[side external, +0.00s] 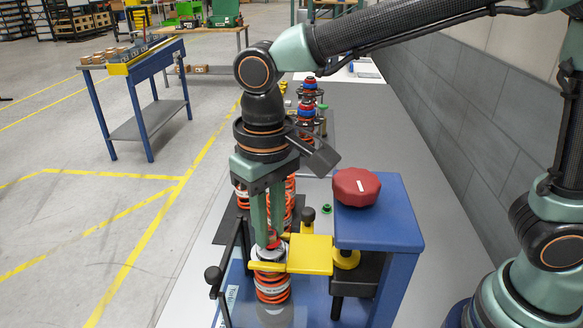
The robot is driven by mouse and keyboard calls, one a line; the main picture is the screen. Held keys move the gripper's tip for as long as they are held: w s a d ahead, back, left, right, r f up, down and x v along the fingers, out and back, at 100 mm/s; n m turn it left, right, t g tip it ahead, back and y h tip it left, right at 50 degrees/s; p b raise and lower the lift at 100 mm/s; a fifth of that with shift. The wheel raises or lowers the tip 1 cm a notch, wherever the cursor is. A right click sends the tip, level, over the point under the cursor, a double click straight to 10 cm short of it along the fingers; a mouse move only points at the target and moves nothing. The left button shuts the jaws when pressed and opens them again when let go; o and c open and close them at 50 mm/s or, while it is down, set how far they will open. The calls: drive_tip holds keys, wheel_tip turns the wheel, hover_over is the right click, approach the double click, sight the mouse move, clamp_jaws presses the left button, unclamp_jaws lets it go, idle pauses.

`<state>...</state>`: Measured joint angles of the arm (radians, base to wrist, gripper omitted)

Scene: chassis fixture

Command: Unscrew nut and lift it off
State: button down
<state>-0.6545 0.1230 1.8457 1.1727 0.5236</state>
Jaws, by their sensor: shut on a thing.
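My gripper (267,241) points straight down over the front spring assembly, its two green fingers close together. It is shut on a small red nut (273,239) at the top of the assembly; the fingers hide most of it. Below is a silver top plate (268,254) and an orange coil spring (271,287), standing upright in the blue fixture (380,231). A yellow clamp arm (308,256) reaches to the spring's top. I cannot tell whether the nut is still on its thread.
A red knob (357,187) tops the fixture on the right. A black lever (214,274) stands at the left. More orange springs stand just behind the gripper, and a red and blue stack (308,100) is farther back. The grey bench (385,130) is clear at the back right.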

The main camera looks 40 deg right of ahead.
drive_tip(key=shift+r, duration=0.15)
drive_tip(key=shift+r, duration=0.8)
drive_tip(key=shift+r, duration=0.2)
drive_tip(key=shift+r, duration=1.2)
